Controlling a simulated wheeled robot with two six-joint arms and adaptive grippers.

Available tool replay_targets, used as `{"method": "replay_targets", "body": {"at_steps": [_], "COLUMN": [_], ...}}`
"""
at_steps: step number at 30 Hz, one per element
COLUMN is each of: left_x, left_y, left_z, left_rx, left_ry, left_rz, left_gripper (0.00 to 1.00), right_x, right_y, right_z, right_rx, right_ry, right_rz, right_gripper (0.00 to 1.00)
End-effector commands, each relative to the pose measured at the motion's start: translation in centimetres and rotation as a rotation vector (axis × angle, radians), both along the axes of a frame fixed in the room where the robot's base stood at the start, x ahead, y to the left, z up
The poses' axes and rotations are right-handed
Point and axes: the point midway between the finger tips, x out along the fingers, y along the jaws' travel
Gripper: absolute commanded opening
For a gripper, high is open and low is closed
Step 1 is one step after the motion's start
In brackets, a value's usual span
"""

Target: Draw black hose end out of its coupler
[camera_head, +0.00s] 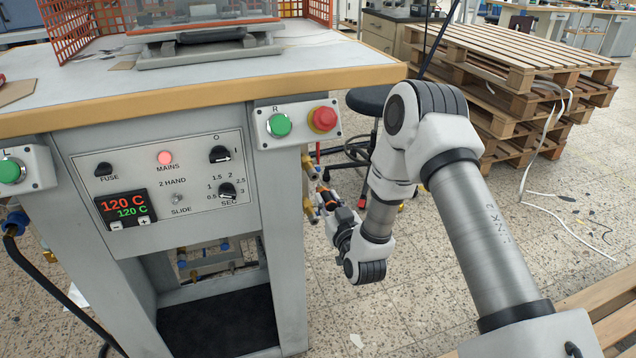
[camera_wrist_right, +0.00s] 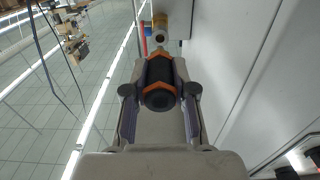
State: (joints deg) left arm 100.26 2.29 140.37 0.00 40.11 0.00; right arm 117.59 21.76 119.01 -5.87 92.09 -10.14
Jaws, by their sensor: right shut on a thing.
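My right gripper (camera_head: 328,199) is at the right side of the grey machine, low beside its leg. In the right wrist view, my right gripper (camera_wrist_right: 159,88) is shut on a black cylindrical piece with orange parts around it, which looks like the black hose end (camera_wrist_right: 158,98). A brass coupler (camera_wrist_right: 160,35) is straight ahead of this piece. In the head view, brass fittings (camera_head: 309,213) show just left of the gripper. My left gripper is not in view.
The machine's table (camera_head: 200,105) with its control panel (camera_head: 160,185) stands on the left. A black stool (camera_head: 368,100) and stacked wooden pallets (camera_head: 525,60) stand behind my right arm. The floor right of the machine is mostly open.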

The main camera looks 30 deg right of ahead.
Motion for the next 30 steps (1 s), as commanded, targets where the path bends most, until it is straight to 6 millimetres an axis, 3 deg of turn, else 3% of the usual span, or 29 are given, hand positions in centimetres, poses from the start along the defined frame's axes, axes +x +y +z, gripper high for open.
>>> {"method": "replay_targets", "body": {"at_steps": [21, 30], "left_x": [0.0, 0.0], "left_y": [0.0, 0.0], "left_z": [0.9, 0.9], "left_rx": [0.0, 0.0], "left_ry": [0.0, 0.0], "left_rz": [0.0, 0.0], "left_gripper": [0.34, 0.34], "right_x": [-4.9, -5.1], "right_y": [1.2, 1.2], "right_z": [0.0, 0.0], "right_rx": [-0.001, 0.0], "right_ry": [0.001, 0.0], "right_rz": [0.001, 0.0], "right_gripper": [0.0, 0.0]}}
